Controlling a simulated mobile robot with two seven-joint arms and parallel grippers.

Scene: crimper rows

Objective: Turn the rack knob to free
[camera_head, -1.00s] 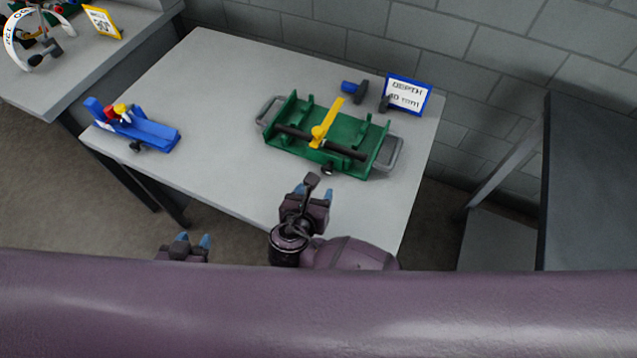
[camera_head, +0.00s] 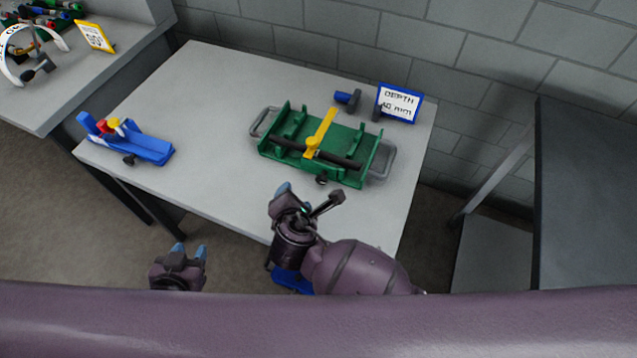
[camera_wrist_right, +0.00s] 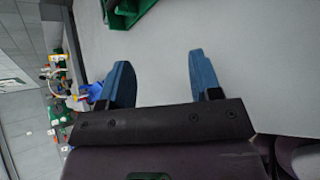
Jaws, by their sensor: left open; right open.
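A green rack (camera_head: 270,147) stands on the table with a black bar across it and a yellow lever (camera_head: 319,135) upon it. A small black knob (camera_head: 321,179) sits low on its front side; its setting cannot be read. Part of the green rack (camera_wrist_right: 146,14) also shows at the top of the right wrist view. My right gripper (camera_head: 283,190) is over the table's front edge, in front of the rack and apart from it. In the right wrist view its blue fingers (camera_wrist_right: 162,75) are spread and empty. My left gripper (camera_head: 188,252) is open and empty, short of the table's front edge.
A blue fixture (camera_head: 148,149) with a black knob (camera_head: 129,160) stands at the table's left. A blue-and-black tool (camera_head: 349,100) and a depth sign (camera_head: 398,104) stand behind the rack. The grey table (camera_head: 215,185) is clear between fixture and rack. Another bench (camera_head: 583,200) stands right.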

